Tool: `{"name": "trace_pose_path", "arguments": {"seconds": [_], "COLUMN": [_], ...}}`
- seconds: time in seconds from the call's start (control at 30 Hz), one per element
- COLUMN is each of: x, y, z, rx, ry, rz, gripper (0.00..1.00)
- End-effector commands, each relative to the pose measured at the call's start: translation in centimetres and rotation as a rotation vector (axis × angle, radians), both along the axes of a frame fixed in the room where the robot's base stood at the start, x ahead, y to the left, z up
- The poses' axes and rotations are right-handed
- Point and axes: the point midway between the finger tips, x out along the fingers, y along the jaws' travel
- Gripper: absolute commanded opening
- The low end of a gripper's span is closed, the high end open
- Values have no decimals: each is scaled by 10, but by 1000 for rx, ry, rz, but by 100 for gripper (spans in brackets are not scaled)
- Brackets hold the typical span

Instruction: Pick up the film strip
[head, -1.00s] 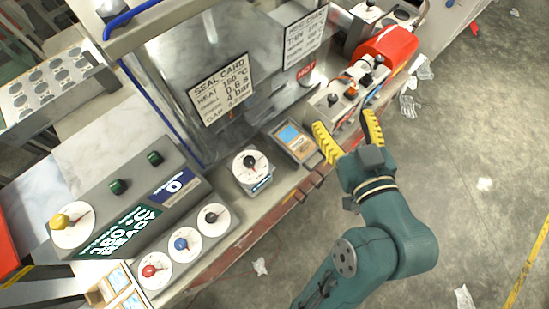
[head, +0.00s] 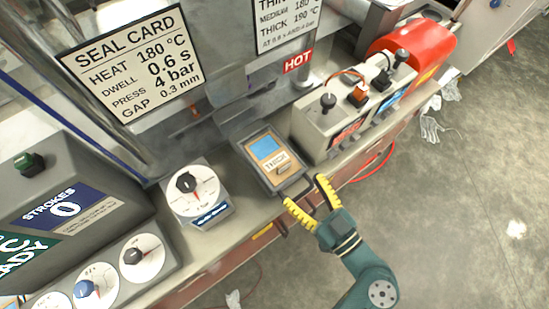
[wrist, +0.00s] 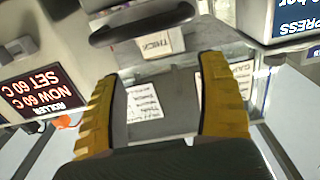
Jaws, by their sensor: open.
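A grey-framed holder (head: 243,148) lies on the bench ledge. It carries a pale blue patch (head: 264,146) and a tan card marked THICK (head: 276,163); I cannot tell which part is the film strip. A dark bar handle (head: 295,188) juts from its front edge. My gripper (head: 304,190) is open, its yellow ribbed fingers close to that handle. In the wrist view, the dark handle (wrist: 140,24) and THICK label (wrist: 158,43) lie beyond the open fingertips. Nothing shows held between the fingers.
A control box with levers (head: 340,118) and a red cylinder (head: 413,48) stand right of the holder. A white dial unit (head: 197,191) stands left. A HOT sign (head: 298,61) hangs behind.

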Motion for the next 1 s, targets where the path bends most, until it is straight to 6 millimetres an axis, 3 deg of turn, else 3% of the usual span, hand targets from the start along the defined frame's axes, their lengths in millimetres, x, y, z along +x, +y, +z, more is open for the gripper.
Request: {"name": "trace_pose_path", "arguments": {"seconds": [0.5, 0.77, 1.0], "x": [57, 59, 59], "y": [48, 50, 49], "z": [6, 6, 6], "rx": [-1, 0, 0], "ry": [0, 0, 0], "rz": [1, -2, -2], "gripper": [74, 74, 28]}}
